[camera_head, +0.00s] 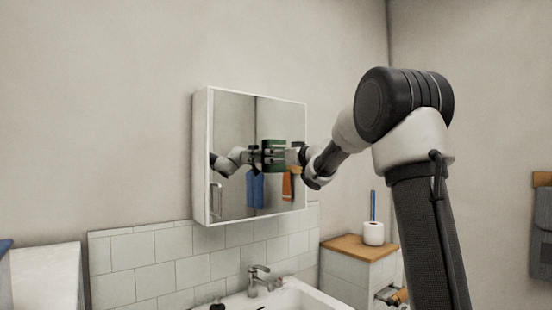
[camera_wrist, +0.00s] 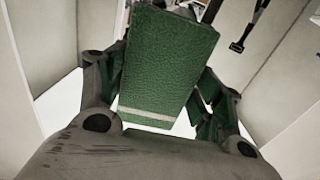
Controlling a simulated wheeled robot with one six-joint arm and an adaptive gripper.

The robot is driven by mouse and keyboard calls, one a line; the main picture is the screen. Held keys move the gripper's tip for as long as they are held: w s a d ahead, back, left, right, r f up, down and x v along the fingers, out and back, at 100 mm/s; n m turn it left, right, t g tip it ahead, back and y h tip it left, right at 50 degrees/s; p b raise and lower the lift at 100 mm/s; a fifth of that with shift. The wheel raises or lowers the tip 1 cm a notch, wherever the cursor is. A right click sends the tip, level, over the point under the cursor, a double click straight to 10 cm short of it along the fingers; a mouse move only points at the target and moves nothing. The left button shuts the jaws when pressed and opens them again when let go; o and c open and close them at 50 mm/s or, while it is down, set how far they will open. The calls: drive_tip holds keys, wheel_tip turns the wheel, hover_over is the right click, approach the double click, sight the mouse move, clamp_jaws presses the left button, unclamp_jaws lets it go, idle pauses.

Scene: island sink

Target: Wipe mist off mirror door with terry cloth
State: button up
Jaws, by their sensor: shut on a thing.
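The mirror door (camera_head: 233,115) is the front of a shallow white-framed wall cabinet above the basin, and it appears closed. A green terry cloth (camera_wrist: 165,65) with a pale stripe near its lower end fills the middle of the wrist view. My gripper (camera_wrist: 158,88) is shut on it, with a finger on each side. In the head view my gripper (camera_head: 290,156) is in front of the right half of the mirror, close to the glass. Its reflection overlaps it, so I cannot tell whether the cloth touches the glass. I cannot make out mist.
Below are a tap (camera_head: 258,280) and a white basin (camera_head: 305,294). Blue and orange towels show in the mirror. A grey towel (camera_head: 543,222) hangs at the far right.

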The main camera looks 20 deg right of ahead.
drive_tip(key=w+d, duration=0.3)
drive_tip(key=d, duration=0.7)
drive_tip(key=shift+w, duration=0.2)
idle(0.5)
drive_tip(key=shift+d, duration=0.15)
drive_tip(key=shift+v, duration=2.95)
drive_tip(key=shift+s, duration=0.1)
drive_tip(key=v, duration=0.2)
drive_tip(key=shift+s+d, duration=0.1)
drive_tip(key=shift+s, duration=0.25)
